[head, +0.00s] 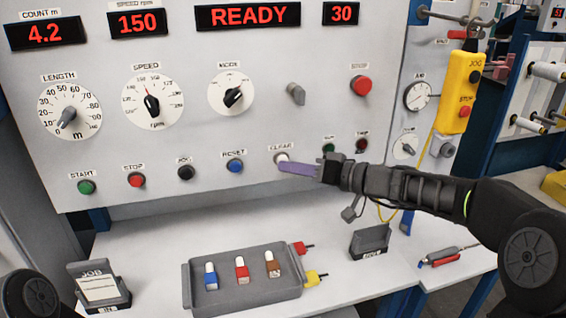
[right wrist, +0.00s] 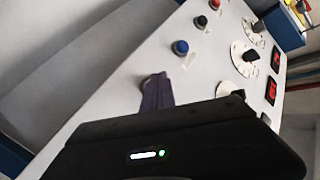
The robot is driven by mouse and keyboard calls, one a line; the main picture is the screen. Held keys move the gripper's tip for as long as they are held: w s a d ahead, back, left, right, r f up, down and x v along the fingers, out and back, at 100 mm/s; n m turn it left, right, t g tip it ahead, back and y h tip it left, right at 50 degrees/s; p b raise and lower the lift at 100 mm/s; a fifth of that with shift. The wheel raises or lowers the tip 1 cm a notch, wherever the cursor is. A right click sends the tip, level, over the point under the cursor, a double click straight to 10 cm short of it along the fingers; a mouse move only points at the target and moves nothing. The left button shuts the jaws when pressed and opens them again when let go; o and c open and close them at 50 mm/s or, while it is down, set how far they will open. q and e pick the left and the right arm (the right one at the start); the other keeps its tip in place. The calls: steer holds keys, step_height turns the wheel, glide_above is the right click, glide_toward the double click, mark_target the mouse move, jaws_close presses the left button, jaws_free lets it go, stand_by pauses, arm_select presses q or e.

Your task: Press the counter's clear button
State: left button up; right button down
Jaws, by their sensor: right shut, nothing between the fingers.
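The white clear button (head: 282,157) sits under the CLEAR label on the grey panel, right of the blue reset button. My right gripper (head: 284,167) is shut and empty, with its purple fingertips at the clear button, covering its lower part. I cannot tell whether they touch it. The counter display (head: 45,33) reads 4.2. My left gripper is out of view.
A red stop button (head: 361,86) is higher up. Below, a grey tray (head: 245,300) with coloured pieces stands on the white table (head: 160,262); a card holder (head: 100,288) stands left.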

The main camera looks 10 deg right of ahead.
steer(key=shift+w+b, duration=0.3)
steer(key=shift+w, duration=0.05)
stand_by(0.6)
steer(key=shift+s+b, duration=0.9)
steer(key=s+b, duration=0.3)
steer(key=s, duration=0.2)
steer(key=shift+d, duration=0.2)
